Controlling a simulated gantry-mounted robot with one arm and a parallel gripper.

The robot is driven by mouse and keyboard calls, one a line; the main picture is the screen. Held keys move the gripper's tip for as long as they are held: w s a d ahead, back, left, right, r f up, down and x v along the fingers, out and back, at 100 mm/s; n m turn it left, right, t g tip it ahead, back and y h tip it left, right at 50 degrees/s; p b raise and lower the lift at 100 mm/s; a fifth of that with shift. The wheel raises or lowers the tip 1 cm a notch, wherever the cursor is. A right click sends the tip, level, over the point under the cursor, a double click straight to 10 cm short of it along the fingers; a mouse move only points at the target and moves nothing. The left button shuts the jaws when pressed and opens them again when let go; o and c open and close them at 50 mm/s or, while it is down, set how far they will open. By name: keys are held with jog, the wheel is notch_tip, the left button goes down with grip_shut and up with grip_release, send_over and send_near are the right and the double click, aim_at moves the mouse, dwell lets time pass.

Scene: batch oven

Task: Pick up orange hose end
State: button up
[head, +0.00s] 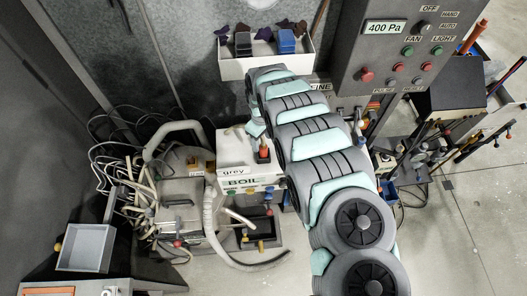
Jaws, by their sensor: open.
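A small orange-red piece (264,146) stands upright in a dark holder on top of the white box marked "grey" and "BOIL" (226,160). I cannot tell whether it is the orange hose end. A pale ribbed hose (211,215) hangs down the left of the box and curves right along the floor to a dark end (284,257). Another pale hose (172,129) arches over the machine on the left. My arm reaches up through the middle and covers the right side of the box. My gripper cannot be made out.
A control cabinet (350,62) with a "400 Pa" display stands at upper right. A white wall bin (233,69) holds dark and blue items. Tangled cables (125,165) crowd the left. A grey tray (86,247) is at lower left. Floor (460,240) is clear at lower right.

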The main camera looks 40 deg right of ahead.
aim_at(262, 147)
jog(key=shift+s+f+p, duration=0.15)
jog(key=shift+f+p, duration=0.2)
jog(key=shift+f, duration=0.45)
jog(key=shift+s+f+p, duration=0.1)
jog(key=shift+f+p, duration=0.2)
jog(key=shift+f, duration=0.45)
jog(key=shift+a+f, duration=0.1)
jog(key=shift+f, duration=0.95)
grip_shut()
